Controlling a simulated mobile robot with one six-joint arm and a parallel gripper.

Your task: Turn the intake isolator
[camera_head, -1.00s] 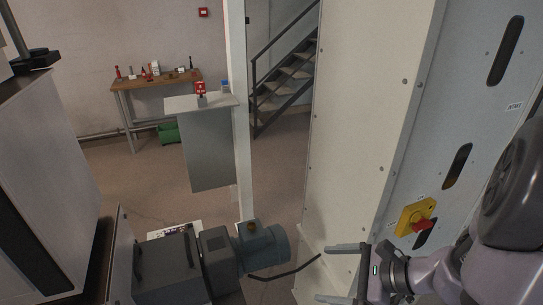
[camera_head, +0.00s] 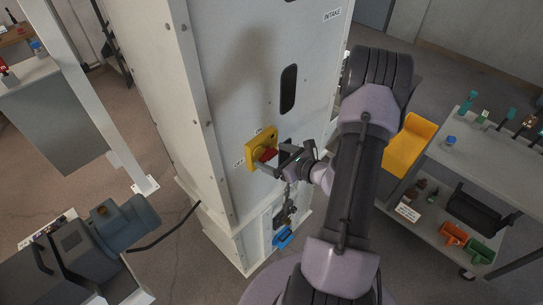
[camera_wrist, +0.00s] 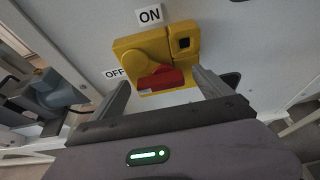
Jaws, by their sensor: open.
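The intake isolator is a yellow box (camera_head: 254,151) with a red handle (camera_head: 267,155) on the pale cabinet front, below the INTAKE label. In the wrist view the yellow body (camera_wrist: 129,46) has an ON label above and an OFF label at its left. The red handle (camera_wrist: 161,79) lies roughly crosswise, slightly tilted, its grip end between my finger lines. My gripper (camera_head: 272,159) is at the isolator with its jaws open, and in the wrist view its two fingers (camera_wrist: 160,86) stand either side of the red handle. Contact with the handle cannot be told.
A blue padlock-like item (camera_head: 283,237) hangs low on the cabinet. A grey cart (camera_head: 470,165) with bottles and bins stands at the right. A motor (camera_head: 125,222) sits at the lower left, and a white post (camera_head: 95,100) stands left of the cabinet.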

